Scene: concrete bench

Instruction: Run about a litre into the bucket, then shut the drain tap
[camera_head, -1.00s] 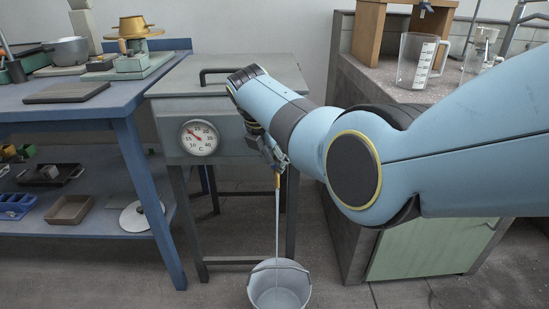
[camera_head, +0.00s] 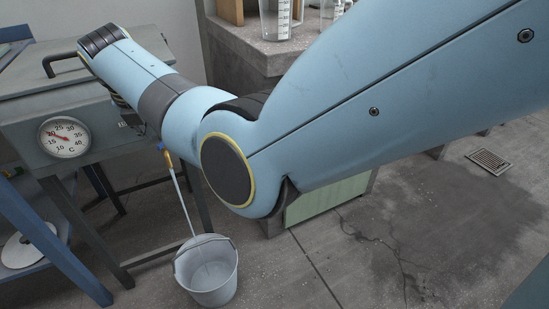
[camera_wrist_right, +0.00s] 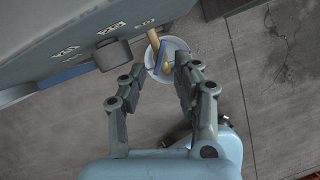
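The grey bucket (camera_head: 208,284) stands upright on the floor, its handle lowered. A thin stream of water (camera_head: 183,198) runs into it from the drain tap (camera_head: 166,153) on the grey tank (camera_head: 110,108). I cannot tell the water level. In the right wrist view, the tap's blue lever and brass body (camera_wrist_right: 154,42) show above the round bucket (camera_wrist_right: 181,46). My right gripper (camera_wrist_right: 160,68) is open, with its fingers apart on either side below the tap; contact is not clear. In the head view my right arm mostly hides this gripper. My left gripper is not in view.
A dial thermometer (camera_head: 64,137) is on the tank front. A clear measuring jug (camera_head: 277,18) stands on the concrete bench (camera_head: 262,54). A blue workbench (camera_head: 48,240) is at the left. The floor right of the bucket is open, with a drain grate (camera_head: 489,161) further right.

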